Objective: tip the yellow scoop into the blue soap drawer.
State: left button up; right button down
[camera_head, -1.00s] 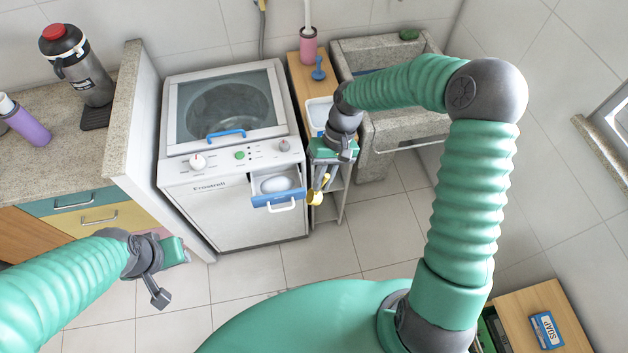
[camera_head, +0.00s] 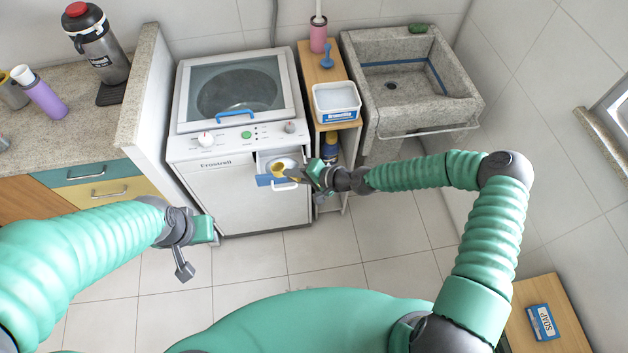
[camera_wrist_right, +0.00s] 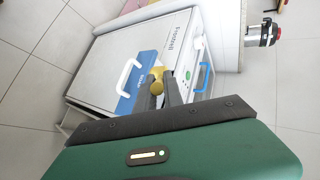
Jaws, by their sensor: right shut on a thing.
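The yellow scoop (camera_head: 280,167) is at the open soap drawer of the washing machine, over its inside or just above it; I cannot tell the exact height or tilt, nor what is in the scoop. The drawer has a blue front (camera_head: 270,181) with a white handle; the front also shows in the right wrist view (camera_wrist_right: 136,87). My right gripper (camera_head: 302,177) is shut on the scoop's handle, at the drawer's right side. In the wrist view the yellow scoop (camera_wrist_right: 157,87) sits between the fingers. My left gripper (camera_head: 199,232) hangs empty at the left; its jaws are unclear.
The washing machine (camera_head: 215,195) stands between a counter wall (camera_head: 150,110) and a narrow wooden shelf (camera_head: 318,72) carrying a white tub (camera_head: 337,97). A stone sink (camera_head: 455,105) is to the right. The floor in front is clear.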

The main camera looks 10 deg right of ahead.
jog(key=w+a+r+m+t+h, duration=0.1)
jog(key=w+a+r+m+t, duration=0.1)
jog(key=a+t, duration=0.15)
notch_tip(320, 180, up, 6)
jog(key=m+t+h, duration=0.3)
jog(key=t, duration=0.1)
send_over(279, 168)
jog(key=s+d, duration=0.2)
jog(key=s, duration=0.1)
jog(key=shift+a+f+g, duration=0.1)
jog(key=shift+a+g, duration=0.05)
jog(key=shift+g, duration=0.1)
